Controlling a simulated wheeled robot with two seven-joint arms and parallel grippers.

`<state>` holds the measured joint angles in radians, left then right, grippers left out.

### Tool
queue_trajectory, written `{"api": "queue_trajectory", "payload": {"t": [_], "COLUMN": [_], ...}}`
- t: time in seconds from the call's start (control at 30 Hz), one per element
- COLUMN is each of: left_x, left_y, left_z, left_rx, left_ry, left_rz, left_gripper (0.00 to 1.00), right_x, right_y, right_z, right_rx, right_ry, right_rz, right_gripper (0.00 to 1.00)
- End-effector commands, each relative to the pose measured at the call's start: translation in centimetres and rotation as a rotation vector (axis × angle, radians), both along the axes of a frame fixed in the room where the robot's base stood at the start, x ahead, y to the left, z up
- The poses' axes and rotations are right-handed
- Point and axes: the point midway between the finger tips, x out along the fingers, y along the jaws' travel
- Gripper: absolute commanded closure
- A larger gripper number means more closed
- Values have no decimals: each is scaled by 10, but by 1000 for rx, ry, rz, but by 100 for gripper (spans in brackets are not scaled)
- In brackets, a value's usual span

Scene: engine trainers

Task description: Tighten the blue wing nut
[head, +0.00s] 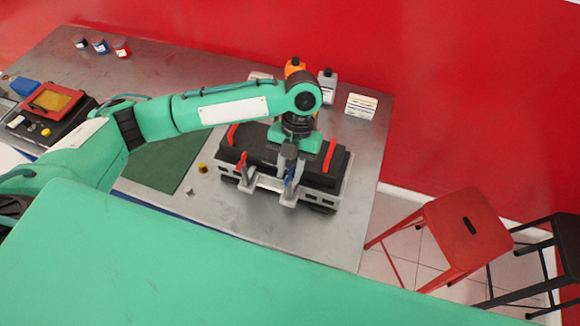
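A black engine trainer with a light grey metal frame (262,181) stands on the workbench, right of the middle. A small blue part (289,181), which looks like the blue wing nut, shows at the front of the frame. My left gripper (291,172) points down over the front of the trainer, with its grey fingers right at the blue part. The fingers and the blue part overlap, so I cannot tell whether they are shut on it. My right gripper is not in view.
A red part (241,164) stands left on the frame. Orange (294,67) and grey (327,85) bottles and a white stack (361,105) stand behind. A green mat (160,163) lies left. A red stool (468,232) stands beyond the bench's right edge.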

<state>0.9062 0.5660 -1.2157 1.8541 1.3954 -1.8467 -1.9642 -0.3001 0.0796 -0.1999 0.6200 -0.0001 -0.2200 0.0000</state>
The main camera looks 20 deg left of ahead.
Motion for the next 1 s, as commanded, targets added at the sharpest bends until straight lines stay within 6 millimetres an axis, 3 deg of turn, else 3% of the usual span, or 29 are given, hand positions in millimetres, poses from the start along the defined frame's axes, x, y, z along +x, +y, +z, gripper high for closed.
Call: {"api": "queue_trajectory", "payload": {"t": [0.27,0.53,0.7,1.0], "left_x": [11,35,45,53], "left_y": [-1,-2,-2,-3], "left_z": [21,81,107,126], "left_rx": [-2,-1,1,1], "left_ry": [-4,-5,-4,-1], "left_rz": [-1,0,0,0], "left_gripper": [73,73,73,73], "right_x": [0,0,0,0], "right_y": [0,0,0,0], "right_z": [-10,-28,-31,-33], "right_rx": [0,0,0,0], "right_ry": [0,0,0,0], "right_rz": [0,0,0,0], "right_gripper": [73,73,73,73]}}
